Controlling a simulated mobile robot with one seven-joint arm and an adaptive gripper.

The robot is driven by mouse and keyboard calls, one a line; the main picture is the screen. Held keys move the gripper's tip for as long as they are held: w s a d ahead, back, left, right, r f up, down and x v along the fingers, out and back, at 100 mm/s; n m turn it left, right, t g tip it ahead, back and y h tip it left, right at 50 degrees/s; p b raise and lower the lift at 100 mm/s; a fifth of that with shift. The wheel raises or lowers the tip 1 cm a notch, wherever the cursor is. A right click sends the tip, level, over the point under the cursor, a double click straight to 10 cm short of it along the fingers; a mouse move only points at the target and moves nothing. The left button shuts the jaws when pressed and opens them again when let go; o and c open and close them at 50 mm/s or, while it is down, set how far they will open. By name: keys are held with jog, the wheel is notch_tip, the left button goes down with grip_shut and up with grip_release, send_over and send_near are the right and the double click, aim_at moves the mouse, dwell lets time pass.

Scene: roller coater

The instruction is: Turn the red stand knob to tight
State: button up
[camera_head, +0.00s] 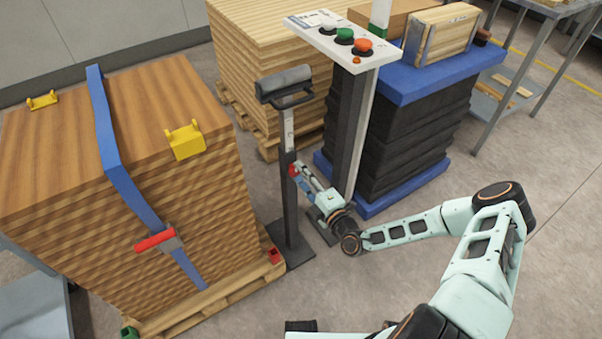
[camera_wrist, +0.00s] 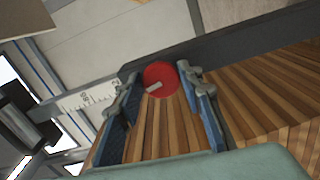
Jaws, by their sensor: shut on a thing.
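The red stand knob (camera_head: 292,171) sits on the side of the dark upright stand (camera_head: 290,205), partly hidden by my gripper (camera_head: 300,172) in the head view. In the wrist view, the round red knob (camera_wrist: 164,74) lies between the two fingertips of my gripper (camera_wrist: 160,80). The fingers are shut on it, one on each side. A short pale mark on the knob's face points to the lower left in the wrist view. The stand's post (camera_wrist: 235,47) runs behind the knob. A numbered scale (camera_wrist: 88,98) shows on the post's upper part.
A roller with a handle (camera_head: 285,86) tops the stand. A strapped wood stack (camera_head: 190,215) is close on the left. A button panel (camera_head: 340,45) on a post and a blue lift table (camera_head: 425,85) stand behind, to the right. Front right floor is clear apart from my arm.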

jog(key=shift+s+a+f+m, duration=0.1)
jog(key=shift+m, duration=0.45)
jog(key=shift+s+f+m, duration=0.1)
jog(key=shift+m, duration=0.45)
jog(key=o, duration=1.1)
jog(key=shift+w+r, duration=0.1)
jog(key=v, duration=1.2)
